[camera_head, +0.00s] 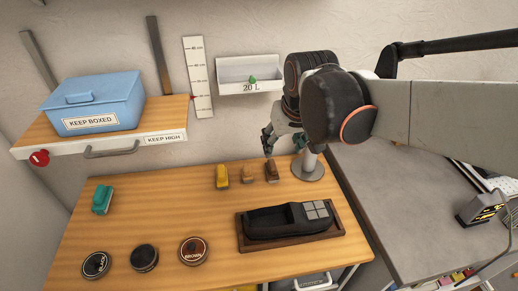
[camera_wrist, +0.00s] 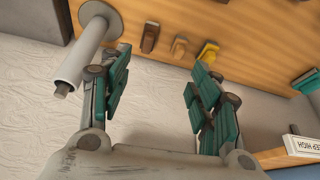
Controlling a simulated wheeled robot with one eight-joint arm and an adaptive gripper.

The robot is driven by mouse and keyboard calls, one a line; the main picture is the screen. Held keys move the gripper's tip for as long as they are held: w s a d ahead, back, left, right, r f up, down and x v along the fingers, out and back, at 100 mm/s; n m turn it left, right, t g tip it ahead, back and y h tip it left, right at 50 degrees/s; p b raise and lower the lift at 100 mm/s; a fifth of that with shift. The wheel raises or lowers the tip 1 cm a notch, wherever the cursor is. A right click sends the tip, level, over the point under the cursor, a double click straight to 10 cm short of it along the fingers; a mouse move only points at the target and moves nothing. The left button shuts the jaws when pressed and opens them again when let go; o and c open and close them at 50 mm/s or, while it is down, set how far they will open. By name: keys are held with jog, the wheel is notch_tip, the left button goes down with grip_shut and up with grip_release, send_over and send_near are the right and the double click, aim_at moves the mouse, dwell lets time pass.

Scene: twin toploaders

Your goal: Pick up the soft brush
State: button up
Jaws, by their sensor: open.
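Three small brush-like pieces stand in a row near the back of the wooden table: a yellow one (camera_head: 222,177), a tan one (camera_head: 247,174) and a dark brown one (camera_head: 271,171). I cannot tell which is the soft brush. My gripper (camera_head: 268,142) is open and empty, above and behind the row near the wall. In the wrist view its green-padded fingers (camera_wrist: 160,72) are spread wide. Beyond them show the brown piece (camera_wrist: 150,37), the tan piece (camera_wrist: 180,46) and the yellow piece (camera_wrist: 208,53), all apart from the fingers.
A post with a round base (camera_head: 308,167) stands right of the row. A dark shoe (camera_head: 275,222) lies on a wooden tray (camera_head: 241,233). Several round tins, including a brown one (camera_head: 193,251), and a green block (camera_head: 102,199) are leftward. A blue box (camera_head: 95,101) sits on a shelf.

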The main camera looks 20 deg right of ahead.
jog(key=w+d+f+g, duration=0.15)
jog(key=w+f, duration=0.25)
jog(key=w, duration=0.4)
jog(key=g, duration=0.2)
send_near(272, 164)
jog(key=shift+m+t, duration=0.25)
jog(key=shift+m, duration=0.15)
jog(key=f, duration=0.2)
jog(key=f+b, duration=0.1)
jog(key=f, duration=0.1)
jog(key=w+f+b, duration=0.1)
jog(key=f, duration=0.1)
jog(key=shift+f, duration=0.15)
jog(key=shift+d+f+b, duration=0.15)
jog(key=shift+f+b, duration=1.05)
jog(key=shift+f, duration=1.55)
jog(key=shift+r, duration=0.1)
jog(key=c, duration=1.2)
